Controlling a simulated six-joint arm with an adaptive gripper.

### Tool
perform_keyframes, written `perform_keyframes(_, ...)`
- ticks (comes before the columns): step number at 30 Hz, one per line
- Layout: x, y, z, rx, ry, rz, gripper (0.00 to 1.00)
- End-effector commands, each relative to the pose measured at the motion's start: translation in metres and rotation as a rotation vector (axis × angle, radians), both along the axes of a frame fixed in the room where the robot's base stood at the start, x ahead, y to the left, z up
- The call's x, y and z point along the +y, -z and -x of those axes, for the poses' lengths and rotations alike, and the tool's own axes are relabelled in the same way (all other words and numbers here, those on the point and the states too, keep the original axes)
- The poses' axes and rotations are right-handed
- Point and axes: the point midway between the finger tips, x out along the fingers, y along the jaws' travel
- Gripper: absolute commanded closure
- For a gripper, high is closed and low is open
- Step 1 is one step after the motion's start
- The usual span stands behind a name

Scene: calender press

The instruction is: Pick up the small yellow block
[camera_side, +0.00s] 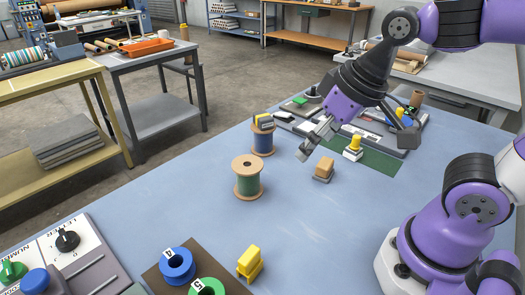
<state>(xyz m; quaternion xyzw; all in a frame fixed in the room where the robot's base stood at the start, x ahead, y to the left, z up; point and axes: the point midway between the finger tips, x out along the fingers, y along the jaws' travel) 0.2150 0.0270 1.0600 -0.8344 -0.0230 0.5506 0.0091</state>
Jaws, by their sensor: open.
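My gripper (356,147) is open and empty above the blue table, with its fingers spread left and right. A yellow piece on a white base (354,142) shows between the fingers in the picture; I cannot tell its depth from them. Another small yellow block (249,262) stands at the front of the table, well apart from my gripper, beside a brown board. A yellow-and-grey piece (264,121) sits on top of a blue-wound spool (262,140). A tan block (325,166) on a grey base stands just below the left finger in the picture.
A green-wound spool (247,177) stands mid-table. Blue and green rings (177,265) lie on the brown board at the front. A control panel (68,250) with knobs is at the front left. Grey plates and a green mat (372,158) lie under my gripper. The table's middle right is clear.

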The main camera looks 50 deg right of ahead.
Motion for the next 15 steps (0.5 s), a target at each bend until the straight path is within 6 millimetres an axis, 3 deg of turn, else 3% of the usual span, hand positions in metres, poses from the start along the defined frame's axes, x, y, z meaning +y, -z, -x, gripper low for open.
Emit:
perform_keyframes(4, 0.058, 0.015, -0.015, 0.166, -0.06, -0.019, 0.17)
perform_keyframes(9, 0.122, 0.041, -0.014, 0.321, -0.091, 0.021, 0.17)
perform_keyframes(12, 0.147, 0.054, -0.008, 0.373, -0.095, 0.049, 0.17)
perform_keyframes(15, 0.159, 0.063, -0.004, 0.398, -0.096, 0.067, 0.17)
